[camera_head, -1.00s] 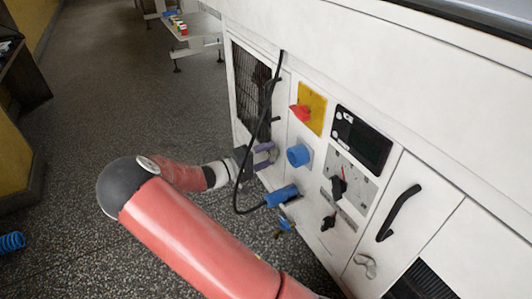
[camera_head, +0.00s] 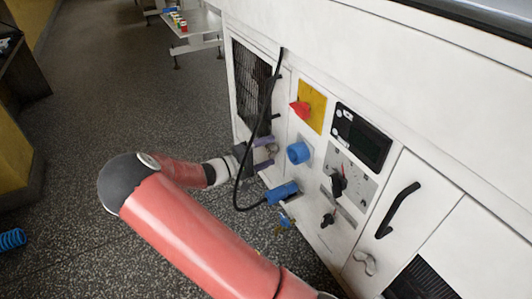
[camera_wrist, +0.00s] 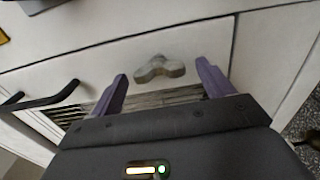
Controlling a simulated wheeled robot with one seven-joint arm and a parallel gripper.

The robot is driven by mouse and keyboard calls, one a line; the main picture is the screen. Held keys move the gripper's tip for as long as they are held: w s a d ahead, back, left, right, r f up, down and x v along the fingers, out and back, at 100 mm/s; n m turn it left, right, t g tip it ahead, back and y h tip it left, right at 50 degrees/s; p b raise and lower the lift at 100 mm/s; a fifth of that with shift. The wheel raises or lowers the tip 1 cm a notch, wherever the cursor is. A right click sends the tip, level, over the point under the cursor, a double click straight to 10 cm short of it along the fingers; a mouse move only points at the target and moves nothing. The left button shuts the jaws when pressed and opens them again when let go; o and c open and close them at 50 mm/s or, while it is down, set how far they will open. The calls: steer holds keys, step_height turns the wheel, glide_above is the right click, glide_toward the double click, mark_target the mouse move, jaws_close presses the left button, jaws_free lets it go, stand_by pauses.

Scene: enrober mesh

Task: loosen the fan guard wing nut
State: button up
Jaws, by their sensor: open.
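The wing nut (camera_wrist: 155,69) is grey with two lobes. It sits on the white panel just above a dark slatted grille (camera_wrist: 150,99) in the wrist view. In the head view the nut is small and partly hidden by my gripper, below the fan guard grille (camera_head: 252,80). My gripper (camera_wrist: 162,72) is open, with one purple finger on each side of the nut. The nut appears between the fingertips, with a visible gap on both sides. The gripper also shows in the head view (camera_head: 266,153), in front of the cabinet's left part.
A black cable (camera_head: 250,165) hangs close by my gripper and ends at a blue plug (camera_head: 283,194). A blue socket (camera_head: 298,152) and a red switch (camera_head: 300,108) stick out to the right. A black handle (camera_wrist: 40,96) lies left in the wrist view.

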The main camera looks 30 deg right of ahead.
steer(key=a, duration=0.7)
steer(key=shift+s+a, duration=0.15)
steer(key=shift+a, duration=0.25)
steer(key=s+r+m+g+y+p, duration=0.25)
steer(key=s+r+y, duration=0.45)
steer(key=s+y, duration=0.35)
steer(key=s+a+r+n+t+y, duration=0.1)
steer(key=s+a+r+t+y, duration=0.2)
steer(key=s+r, duration=0.4)
steer(key=s+a+r+n+t+y+p, duration=0.1)
steer(key=s+a+r+t+y, duration=0.3)
steer(key=s+r, duration=0.3)
steer(key=shift+s+a+r, duration=0.3)
steer(key=shift+s+a, duration=0.15)
steer(key=shift+s, duration=0.6)
